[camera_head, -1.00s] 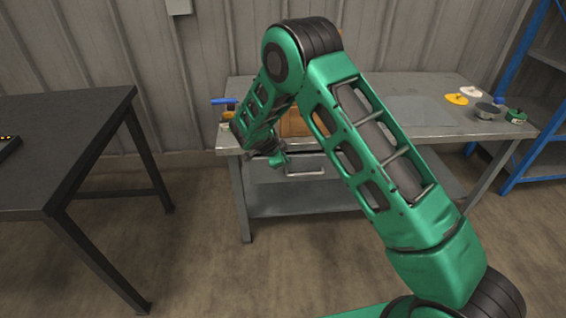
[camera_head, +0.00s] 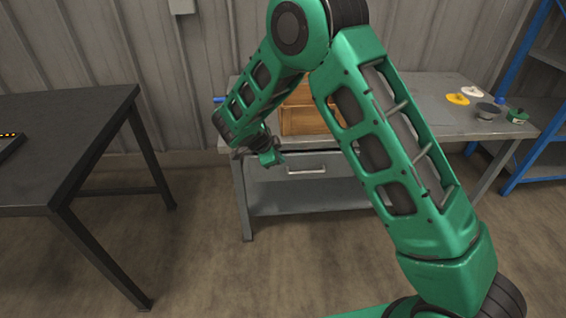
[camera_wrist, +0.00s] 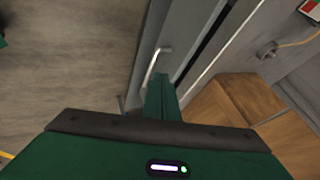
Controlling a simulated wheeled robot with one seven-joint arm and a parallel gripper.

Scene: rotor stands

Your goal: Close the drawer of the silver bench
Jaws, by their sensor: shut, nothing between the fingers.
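The silver bench (camera_head: 430,118) stands against the back wall, and its drawer (camera_head: 318,164) sits under the top at the left, with a bar handle (camera_head: 307,171). How far the drawer stands out is hard to tell. My gripper (camera_head: 275,160) is shut and empty, near the left end of the drawer front. In the wrist view the shut fingers (camera_wrist: 161,83) point toward the drawer front, close to the handle (camera_wrist: 156,64). I cannot tell whether they touch. My arm hides part of the bench.
A wooden crate (camera_head: 305,119) stands on the bench top near its front edge. Yellow and white discs, a grey cup (camera_head: 487,110) and a green item (camera_head: 517,116) lie at the right end. A dark table (camera_head: 70,130) is at the left, a blue shelf (camera_head: 545,130) at the right.

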